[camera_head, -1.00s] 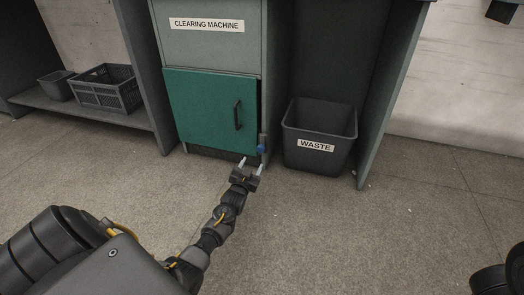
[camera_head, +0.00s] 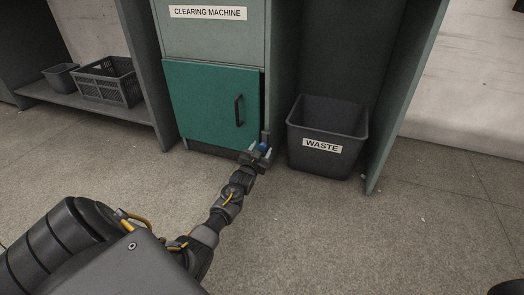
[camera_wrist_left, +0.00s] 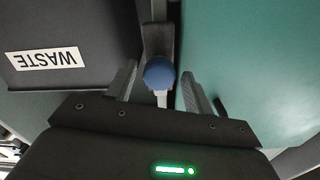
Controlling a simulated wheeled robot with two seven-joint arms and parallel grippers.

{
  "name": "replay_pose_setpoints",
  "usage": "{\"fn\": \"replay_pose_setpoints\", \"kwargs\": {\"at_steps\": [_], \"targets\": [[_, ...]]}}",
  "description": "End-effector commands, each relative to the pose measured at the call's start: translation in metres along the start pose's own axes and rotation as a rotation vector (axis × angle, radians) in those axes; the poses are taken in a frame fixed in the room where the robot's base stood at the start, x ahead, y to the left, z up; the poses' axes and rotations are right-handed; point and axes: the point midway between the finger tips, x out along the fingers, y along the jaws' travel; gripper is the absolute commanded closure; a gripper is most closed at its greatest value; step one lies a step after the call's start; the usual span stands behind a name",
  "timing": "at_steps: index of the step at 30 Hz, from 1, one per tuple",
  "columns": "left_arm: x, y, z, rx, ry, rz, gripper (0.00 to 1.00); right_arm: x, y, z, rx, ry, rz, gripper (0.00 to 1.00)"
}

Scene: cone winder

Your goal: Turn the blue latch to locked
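The blue latch (camera_head: 263,146) is at the lower right edge of the green door (camera_head: 210,105) of the clearing machine. In the left wrist view its round blue knob (camera_wrist_left: 159,73) shows on a grey mount. My left gripper (camera_head: 261,152) is at the latch, with its fingers spread on either side of the knob. In the left wrist view the fingers (camera_wrist_left: 158,88) stand apart with gaps to the knob. Whether the latch is locked cannot be told. My right gripper is not in view.
The waste bin (camera_head: 327,137) stands close on the right of the latch. A black handle (camera_head: 239,111) sits on the door. A crate (camera_head: 110,82) and a small bin (camera_head: 61,77) stand on a low shelf at the left. The floor in front is clear.

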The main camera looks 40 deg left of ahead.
Motion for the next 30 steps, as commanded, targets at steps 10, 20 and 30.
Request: {"fn": "replay_pose_setpoints", "kwargs": {"at_steps": [10,20,30], "targets": [[0.001,0.001,0.0,0.0,0.001,0.002,0.89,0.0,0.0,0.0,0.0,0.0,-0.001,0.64],[0.001,0.0,-0.003,-0.069,-0.001,0.002,0.89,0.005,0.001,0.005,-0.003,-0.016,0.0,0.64],[0.001,-0.001,-0.004,-0.333,-0.002,-0.001,0.89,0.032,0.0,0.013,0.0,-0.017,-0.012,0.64]]}}
